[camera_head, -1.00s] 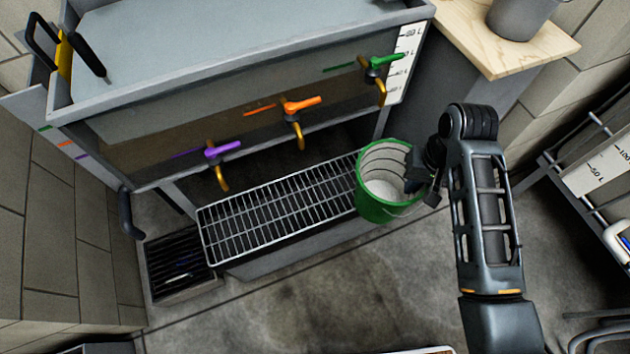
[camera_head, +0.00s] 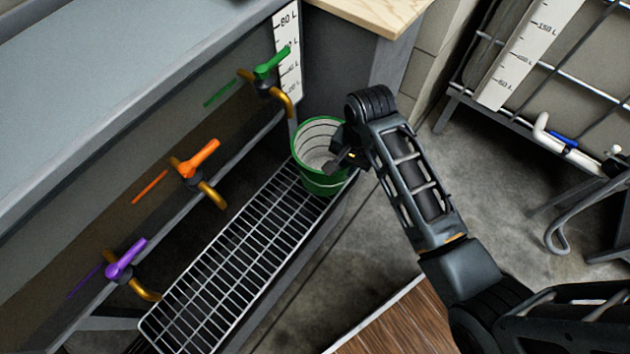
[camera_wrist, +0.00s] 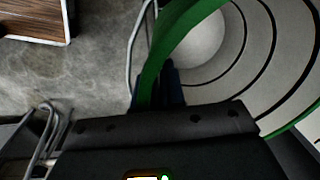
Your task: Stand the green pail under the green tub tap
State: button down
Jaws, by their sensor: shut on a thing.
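The green pail (camera_head: 318,183) is upright at the far right end of the wire rack, with a pale inside marked by dark rings. I cannot tell whether its base touches the rack. My gripper (camera_head: 337,163) is shut on the pail's near right rim. In the wrist view the green rim (camera_wrist: 160,60) passes between the dark fingers (camera_wrist: 160,88), which are partly hidden. The green tub tap (camera_head: 270,65) has a green lever and a brass spout (camera_head: 287,100). In the head view the spout ends just above the pail's far left rim.
The wire rack (camera_head: 232,262) is otherwise bare. An orange tap (camera_head: 198,160) and a purple tap (camera_head: 125,260) project over it from the tub front. A wooden counter (camera_head: 375,12) stands behind. A wire shelf frame (camera_head: 520,133) and a white pipe (camera_head: 560,150) are at right.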

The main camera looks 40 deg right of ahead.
aim_at(319, 182)
jog(key=w+a+f, duration=0.2)
jog(key=a, duration=0.1)
jog(key=w+a+f, duration=0.1)
jog(key=a+f, duration=0.1)
jog(key=shift+w+a+b, duration=0.15)
jog(key=shift+w+b, duration=0.1)
jog(key=shift+b, duration=0.1)
jog(key=shift+a+f+b, duration=0.1)
jog(key=shift+f+b, duration=0.25)
jog(key=shift+f, duration=1.75)
jog(key=c, duration=1.2)
grip_release()
jog(key=r, duration=0.4)
jog(key=r+p, duration=0.1)
jog(key=r, duration=0.3)
jog(key=s+r+p, duration=0.1)
jog(key=r, duration=0.3)
jog(key=shift+d+r, duration=0.1)
jog(key=shift+d, duration=0.15)
